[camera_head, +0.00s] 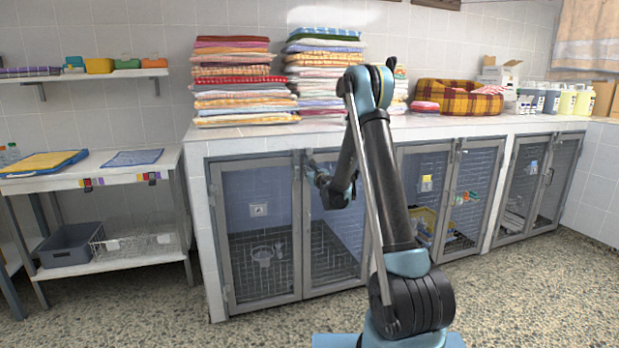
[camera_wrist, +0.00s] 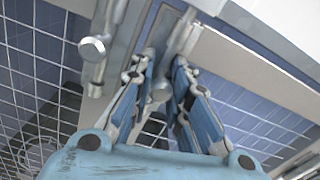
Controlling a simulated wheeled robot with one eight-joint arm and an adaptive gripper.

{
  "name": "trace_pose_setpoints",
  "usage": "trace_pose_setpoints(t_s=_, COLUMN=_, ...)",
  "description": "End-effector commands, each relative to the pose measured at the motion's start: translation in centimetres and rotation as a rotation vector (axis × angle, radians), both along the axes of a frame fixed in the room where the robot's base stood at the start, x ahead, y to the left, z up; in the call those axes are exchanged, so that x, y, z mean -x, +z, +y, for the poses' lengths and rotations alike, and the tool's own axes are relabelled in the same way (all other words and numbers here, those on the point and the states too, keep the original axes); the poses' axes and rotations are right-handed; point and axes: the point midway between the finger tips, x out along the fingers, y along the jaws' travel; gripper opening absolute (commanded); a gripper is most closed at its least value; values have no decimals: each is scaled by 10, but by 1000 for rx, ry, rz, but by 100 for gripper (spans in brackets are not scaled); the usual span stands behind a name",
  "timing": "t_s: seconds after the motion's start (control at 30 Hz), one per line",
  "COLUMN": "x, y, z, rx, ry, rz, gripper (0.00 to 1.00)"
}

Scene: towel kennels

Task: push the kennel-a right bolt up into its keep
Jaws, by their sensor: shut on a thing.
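Kennel-a is the leftmost kennel under the counter, with a left door (camera_head: 262,295) and a right door (camera_head: 330,283) of grey-framed mesh, both closed. My gripper (camera_head: 311,167) is at the top of these doors, where they meet. In the wrist view my gripper (camera_wrist: 163,75) is shut on the knob of the right bolt (camera_wrist: 160,91), which shows between its blue-padded fingers. A metal rod and bracket (camera_wrist: 184,30) stand just above the fingertips. The other bolt's round knob (camera_wrist: 92,49) is to the left, apart from the fingers. I cannot tell whether the right bolt's tip is inside its keep.
The counter (camera_head: 228,133) overhangs the doors and bears towel stacks (camera_head: 232,80) and a plaid pet bed (camera_head: 458,97). More kennels (camera_head: 540,180) stand to the right. The speckled floor in front is clear.

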Motion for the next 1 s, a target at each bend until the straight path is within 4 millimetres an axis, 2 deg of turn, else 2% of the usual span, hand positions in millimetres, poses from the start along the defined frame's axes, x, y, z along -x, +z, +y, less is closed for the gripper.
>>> trace_pose_setpoints(t_s=0.13, x=0, y=15, z=-1, rx=5, ry=-2, rz=-1, gripper=0)
trace_pose_setpoints(t_s=0.43, x=0, y=17, z=-1, rx=5, ry=-3, rz=-1, gripper=0)
trace_pose_setpoints(t_s=0.47, x=0, y=17, z=-1, rx=5, ry=-3, rz=-1, gripper=23)
trace_pose_setpoints(t_s=0.5, x=0, y=17, z=-1, rx=4, ry=-2, rz=-1, gripper=32)
trace_pose_setpoints(t_s=0.53, x=0, y=17, z=-1, rx=4, ry=-2, rz=-1, gripper=37)
trace_pose_setpoints(t_s=0.87, x=1, y=17, z=-1, rx=2, ry=-1, rz=-1, gripper=37)
trace_pose_setpoints(t_s=1.0, x=10, y=17, z=-4, rx=2, ry=-1, rz=0, gripper=37)
